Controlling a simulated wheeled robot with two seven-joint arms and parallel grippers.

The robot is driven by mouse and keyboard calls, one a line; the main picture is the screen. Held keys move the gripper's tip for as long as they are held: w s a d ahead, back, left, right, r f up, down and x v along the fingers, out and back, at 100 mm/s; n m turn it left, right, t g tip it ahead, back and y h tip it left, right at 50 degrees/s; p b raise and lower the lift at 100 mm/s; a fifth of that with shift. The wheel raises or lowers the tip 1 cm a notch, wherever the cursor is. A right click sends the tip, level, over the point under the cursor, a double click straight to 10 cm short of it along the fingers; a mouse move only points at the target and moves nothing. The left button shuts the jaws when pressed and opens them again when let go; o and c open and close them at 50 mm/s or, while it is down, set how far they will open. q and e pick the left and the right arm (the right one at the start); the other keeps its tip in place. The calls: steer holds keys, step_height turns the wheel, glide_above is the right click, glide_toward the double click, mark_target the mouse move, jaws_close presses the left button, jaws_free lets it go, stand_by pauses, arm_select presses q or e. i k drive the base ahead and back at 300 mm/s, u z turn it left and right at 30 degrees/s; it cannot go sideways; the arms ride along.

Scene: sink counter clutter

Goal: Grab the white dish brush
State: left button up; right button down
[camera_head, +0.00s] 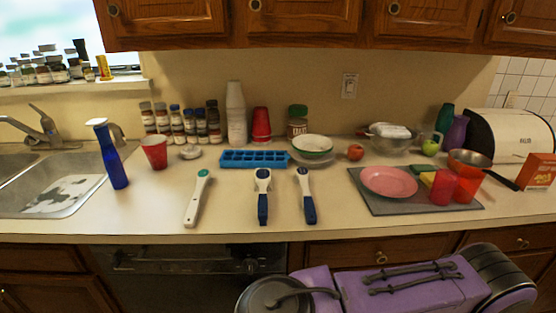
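A long white brush-like utensil (197,198) lies on the counter left of centre, its handle toward the front edge. Its far end is rounded with a teal spot; bristles cannot be seen. To its right lie two other utensils with white heads and dark blue handles, one at the centre (263,196) and one further right (305,195). All three lie apart, with nothing touching them. Neither of my grippers is in view. A purple and grey part at the bottom right appears to be mine.
A blue ice tray (254,159) lies behind the utensils. A red cup (154,152) and blue bottle (111,155) stand left, near the sink (60,190). A grey board (385,207) holds a pink plate (389,182) and red cups. Counter around the utensils is clear.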

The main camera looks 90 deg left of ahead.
mark_target(203, 178)
steer(key=u, duration=2.45)
